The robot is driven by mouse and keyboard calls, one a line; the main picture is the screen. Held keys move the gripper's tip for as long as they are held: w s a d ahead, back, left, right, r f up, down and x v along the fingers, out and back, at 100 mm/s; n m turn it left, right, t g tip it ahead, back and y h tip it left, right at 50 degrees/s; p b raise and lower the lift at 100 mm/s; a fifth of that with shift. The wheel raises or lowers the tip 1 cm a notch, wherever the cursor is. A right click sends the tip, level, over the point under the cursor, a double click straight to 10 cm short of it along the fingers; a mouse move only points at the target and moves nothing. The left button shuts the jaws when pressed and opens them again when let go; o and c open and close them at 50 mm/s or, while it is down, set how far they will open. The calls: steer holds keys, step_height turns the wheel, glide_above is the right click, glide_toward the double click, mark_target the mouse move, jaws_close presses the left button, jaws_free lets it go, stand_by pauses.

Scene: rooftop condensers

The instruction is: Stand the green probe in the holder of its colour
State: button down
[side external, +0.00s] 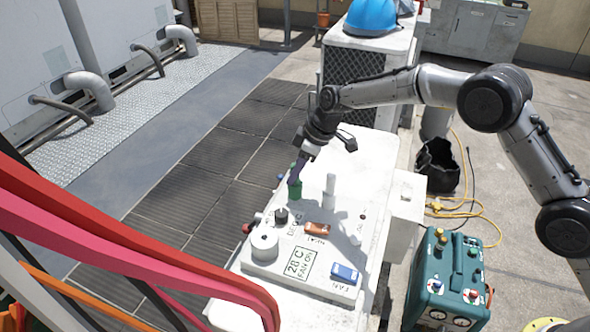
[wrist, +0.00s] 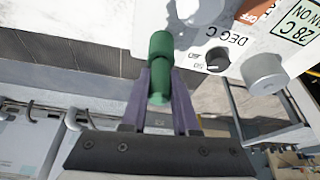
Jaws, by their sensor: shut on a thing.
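My gripper (side external: 299,177) points down and left over the far left part of the white panel. Its purple fingers are shut on the green probe (wrist: 159,72), which is between the fingertips in the wrist view. Green also shows at the fingertips in the side view, where I cannot cleanly separate probe from holder. Whether the probe's lower end touches anything is hidden.
A white post (side external: 329,190) stands close to the right of my gripper. A black knob (side external: 281,216), a white round knob (side external: 265,244), an orange switch (side external: 318,229) and a blue switch (side external: 345,272) are nearer on the panel. Dark slatted mats lie left.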

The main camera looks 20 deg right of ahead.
steer(key=c, duration=0.6)
jaws_free()
steer(key=v, duration=1.3)
steer(key=shift+d+r, duration=0.15)
steer(key=shift+r, duration=0.2)
steer(key=shift+s, duration=0.1)
